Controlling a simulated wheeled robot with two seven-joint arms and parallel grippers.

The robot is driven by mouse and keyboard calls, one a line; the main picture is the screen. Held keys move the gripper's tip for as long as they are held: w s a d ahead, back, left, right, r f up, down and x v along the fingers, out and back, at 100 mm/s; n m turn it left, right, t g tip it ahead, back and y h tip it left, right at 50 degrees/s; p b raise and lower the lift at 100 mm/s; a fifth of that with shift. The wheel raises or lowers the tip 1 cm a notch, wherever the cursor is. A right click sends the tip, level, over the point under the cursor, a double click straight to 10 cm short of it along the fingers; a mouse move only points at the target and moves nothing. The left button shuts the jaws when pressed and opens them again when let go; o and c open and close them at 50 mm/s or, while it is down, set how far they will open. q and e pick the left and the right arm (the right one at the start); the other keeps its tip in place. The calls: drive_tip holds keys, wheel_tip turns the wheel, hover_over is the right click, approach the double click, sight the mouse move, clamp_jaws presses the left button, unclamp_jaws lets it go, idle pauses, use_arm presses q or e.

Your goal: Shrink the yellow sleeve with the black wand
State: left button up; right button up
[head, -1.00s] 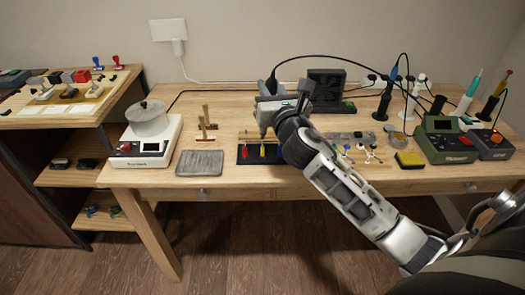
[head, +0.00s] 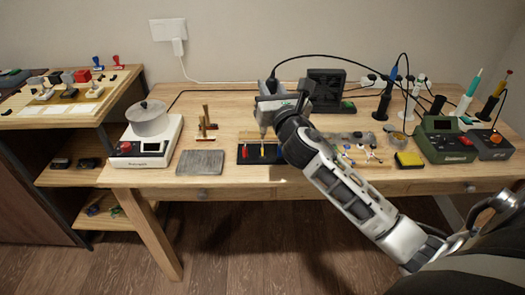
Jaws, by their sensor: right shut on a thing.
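The yellow sleeve (head: 262,151) stands at the dark holder (head: 278,158) near the middle of the bench, to the right of a red sleeve (head: 244,151). My right gripper (head: 265,122) is above the yellow sleeve and points down. It is shut on the black wand (head: 271,84), whose dark upper end and cable show behind the gripper. The gripper and forearm hide most of the wand, and I cannot tell exactly how far its tip is from the sleeve. My left gripper is not in view.
A grey pad (head: 200,163) and a scale-like device with a pot (head: 149,120) stand to the left. A black fan box (head: 326,88) is behind my gripper. Small parts, a yellow sponge (head: 409,160) and a green station (head: 447,140) are to the right. The wand's cable arches over the back.

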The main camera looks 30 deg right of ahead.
wheel_tip(320, 180, up, 8)
drive_tip(key=p, duration=0.7)
drive_tip(key=shift+r, duration=0.25)
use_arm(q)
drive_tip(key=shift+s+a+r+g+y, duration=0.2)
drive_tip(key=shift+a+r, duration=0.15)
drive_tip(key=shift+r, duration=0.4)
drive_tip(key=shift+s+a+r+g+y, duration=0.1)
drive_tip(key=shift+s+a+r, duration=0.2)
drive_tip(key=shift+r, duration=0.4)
use_arm(e)
drive_tip(key=shift+r, duration=0.7)
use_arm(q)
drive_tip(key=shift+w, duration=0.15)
